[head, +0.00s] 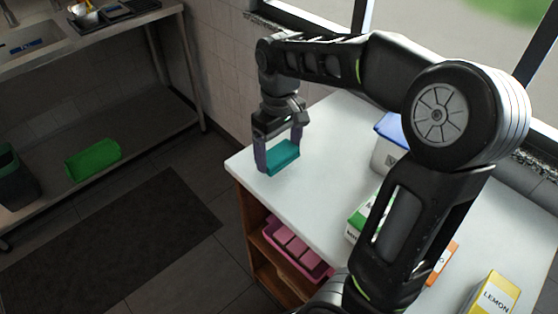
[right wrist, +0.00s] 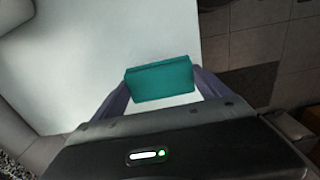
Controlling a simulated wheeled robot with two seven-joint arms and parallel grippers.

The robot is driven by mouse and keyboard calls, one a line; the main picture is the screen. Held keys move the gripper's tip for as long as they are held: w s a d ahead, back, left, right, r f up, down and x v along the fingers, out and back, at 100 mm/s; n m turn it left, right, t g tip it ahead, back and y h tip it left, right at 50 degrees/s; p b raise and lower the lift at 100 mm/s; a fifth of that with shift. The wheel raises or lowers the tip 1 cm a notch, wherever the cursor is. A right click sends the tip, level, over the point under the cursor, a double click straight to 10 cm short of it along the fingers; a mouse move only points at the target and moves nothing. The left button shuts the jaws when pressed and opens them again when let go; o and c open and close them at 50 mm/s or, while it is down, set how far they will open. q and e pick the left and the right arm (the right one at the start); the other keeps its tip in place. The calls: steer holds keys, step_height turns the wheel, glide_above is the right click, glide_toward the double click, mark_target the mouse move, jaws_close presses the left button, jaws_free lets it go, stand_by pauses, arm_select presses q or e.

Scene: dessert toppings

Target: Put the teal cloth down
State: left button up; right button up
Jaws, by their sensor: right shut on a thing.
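The teal cloth (head: 284,158) is a small folded block at the far left corner of the white counter (head: 318,178). It also shows in the right wrist view (right wrist: 160,80), with the white counter top (right wrist: 110,45) behind it. My right gripper (head: 278,155) is shut on the cloth, one finger at each end. The gripper points down, and the cloth is at or just above the counter surface; I cannot tell whether it touches. My left gripper is not in view.
A white tub with a blue lid (head: 386,150), a green box (head: 361,217) and a yellow lemon box (head: 492,296) stand on the counter. A pink bin (head: 297,252) sits on the shelf below. A green tray (head: 93,159) lies on the lower rack at left. Counter around the cloth is clear.

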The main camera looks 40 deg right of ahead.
mark_target(279, 153)
steer(key=shift+f, duration=1.85)
steer(key=shift+f, duration=0.1)
steer(key=o, duration=1)
steer(key=shift+o, duration=0.2)
steer(key=shift+r, duration=0.25)
step_height(279, 153, up, 12)
steer(key=shift+f+p, duration=0.1)
steer(key=shift+p, duration=0.3)
